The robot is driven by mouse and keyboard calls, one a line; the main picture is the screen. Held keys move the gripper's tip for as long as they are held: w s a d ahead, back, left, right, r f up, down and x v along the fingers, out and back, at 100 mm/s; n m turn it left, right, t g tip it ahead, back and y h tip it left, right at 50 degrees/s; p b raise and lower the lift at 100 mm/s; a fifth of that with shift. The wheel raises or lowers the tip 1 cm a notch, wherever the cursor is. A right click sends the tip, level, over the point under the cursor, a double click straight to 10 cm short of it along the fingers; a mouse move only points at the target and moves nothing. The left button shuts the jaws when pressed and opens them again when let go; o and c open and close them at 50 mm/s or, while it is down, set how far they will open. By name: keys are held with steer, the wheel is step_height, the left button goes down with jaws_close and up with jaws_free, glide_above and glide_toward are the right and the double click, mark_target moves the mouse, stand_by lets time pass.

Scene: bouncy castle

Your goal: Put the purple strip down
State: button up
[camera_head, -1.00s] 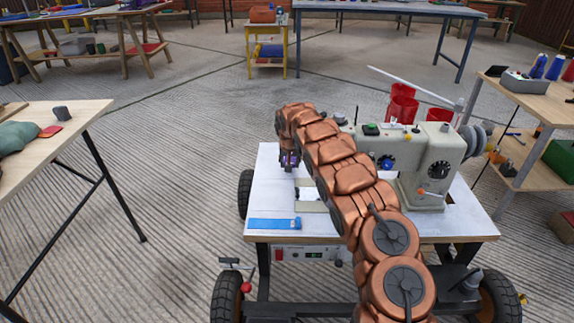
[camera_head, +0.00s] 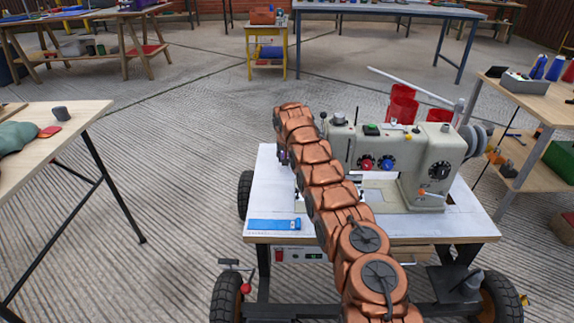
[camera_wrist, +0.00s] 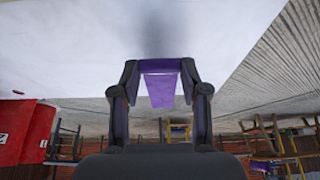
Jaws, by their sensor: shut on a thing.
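A purple strip (camera_wrist: 160,88) is held between the two fingers of my gripper (camera_wrist: 160,68) in the wrist view. The fingers are shut on it from both sides. In the head view my gripper (camera_head: 284,157) is mostly hidden behind my copper arm, over the left back part of the white sewing table top (camera_head: 262,190). A soft dark shadow lies on the white surface beyond the strip in the wrist view. I cannot tell whether the strip touches the table.
A sewing machine (camera_head: 431,165) stands on the table's right side, close to my arm. A blue ruler-like strip (camera_head: 274,224) lies near the table's front left edge. Red cups (camera_head: 402,105) stand behind the machine. The white top between the blue strip and the back left edge is clear.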

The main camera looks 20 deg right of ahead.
mark_target(287, 168)
steer(key=shift+f+b, duration=0.7)
steer(key=shift+f, duration=1.1)
steer(key=shift+f, duration=0.1)
steer(key=o, duration=0.9)
steer(key=shift+o, duration=0.2)
steer(key=shift+r, duration=0.6)
steer(key=p+v, duration=0.2)
steer(key=v, duration=0.9)
steer(key=shift+s+p, duration=0.25)
steer(key=shift+p, duration=0.1)
